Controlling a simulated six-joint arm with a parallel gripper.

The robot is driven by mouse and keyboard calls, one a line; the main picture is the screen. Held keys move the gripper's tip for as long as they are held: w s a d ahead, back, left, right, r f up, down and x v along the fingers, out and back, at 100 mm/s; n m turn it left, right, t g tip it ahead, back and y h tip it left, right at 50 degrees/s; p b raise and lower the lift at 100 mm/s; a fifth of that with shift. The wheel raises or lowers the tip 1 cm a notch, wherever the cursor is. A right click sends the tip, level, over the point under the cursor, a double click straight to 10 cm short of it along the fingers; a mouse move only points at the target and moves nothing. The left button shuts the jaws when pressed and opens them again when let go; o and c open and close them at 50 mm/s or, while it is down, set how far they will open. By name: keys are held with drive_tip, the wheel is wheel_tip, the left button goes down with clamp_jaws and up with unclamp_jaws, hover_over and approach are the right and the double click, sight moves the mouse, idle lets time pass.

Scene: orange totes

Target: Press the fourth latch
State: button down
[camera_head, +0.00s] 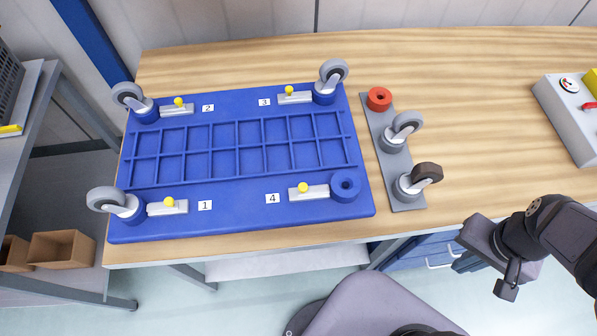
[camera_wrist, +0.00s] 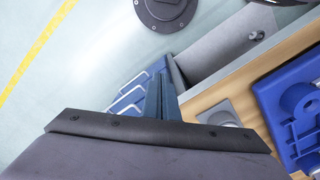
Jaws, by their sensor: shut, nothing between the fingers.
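The fourth latch (camera_head: 312,192), a grey bar with a yellow knob, sits beside the label 4 (camera_head: 273,198) at the front right of the blue board (camera_head: 230,212). An empty blue round socket (camera_head: 345,186) is at its right end. Latches 1 (camera_head: 168,207), 2 (camera_head: 178,109) and 3 (camera_head: 294,96) each sit beside a socket holding a grey caster. My gripper (camera_head: 463,264) is shut and empty, off the table's front edge, right of and apart from the fourth latch. Its dark fingers also show in the wrist view (camera_wrist: 161,98). A corner of the blue board shows there (camera_wrist: 293,100).
A grey plate (camera_head: 407,204) right of the board carries a red ring (camera_head: 379,98) and two casters (camera_head: 402,128), (camera_head: 420,179). A grey control box (camera_head: 565,110) stands at far right. Blue drawers (camera_head: 425,252) are below the table. Wood between plate and box is clear.

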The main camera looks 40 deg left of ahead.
drive_tip(key=s+f+m+g, duration=0.2)
drive_tip(key=s+f+g, duration=0.2)
drive_tip(key=s+f, duration=0.25)
drive_tip(key=s+a+f+m+g+y, duration=0.2)
drive_tip(key=a+m+g+y, duration=0.1)
drive_tip(key=a+m+y, duration=0.25)
drive_tip(key=w+a+r+m+t+y, duration=0.2)
drive_tip(key=w+a+r+m+y, duration=0.4)
drive_tip(key=a+r, duration=0.5)
drive_tip(key=w+a+y, duration=0.2)
drive_tip(key=y, duration=0.1)
drive_tip(key=shift+r+m, duration=0.35)
drive_tip(key=p, duration=0.4)
approach(307, 188)
drive_tip(key=x, duration=0.4)
drive_tip(key=shift+s+a+f, duration=0.1)
drive_tip(key=shift+s+a, duration=0.1)
drive_tip(key=shift+a, duration=0.1)
drive_tip(key=shift+x, duration=0.9)
drive_tip(key=shift+w+f, duration=0.1)
